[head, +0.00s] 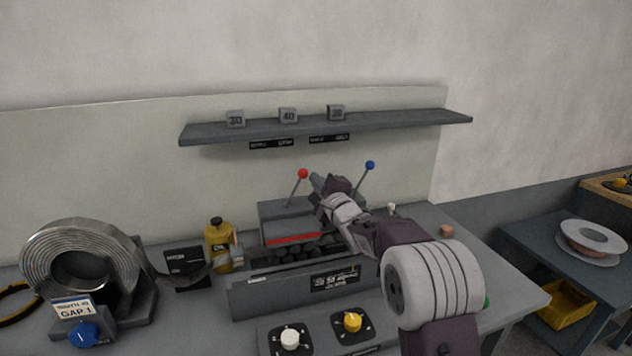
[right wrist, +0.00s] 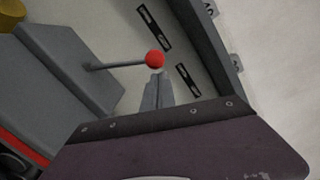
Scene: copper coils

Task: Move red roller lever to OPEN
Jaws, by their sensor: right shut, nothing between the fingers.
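The red roller lever (head: 303,174) is a thin grey rod with a red ball knob, standing at the back left of the grey roller machine (head: 250,293) and leaning to the right in the head view. My right gripper (head: 314,180) is shut and empty, just right of the red knob. In the right wrist view the red knob (right wrist: 155,59) is right at the tips of the closed fingers (right wrist: 157,80); I cannot tell whether they touch. A lever with a blue knob (head: 370,165) stands further right, behind my right arm. My left gripper is not in view.
A grey shelf (head: 400,124) with several numbered blocks hangs above the machine. A metal coil (head: 50,262) on a stand and a yellow bottle (head: 219,245) stand to the left. White (head: 290,339) and yellow (head: 352,321) knobs are in front. A side table (head: 535,254) is at right.

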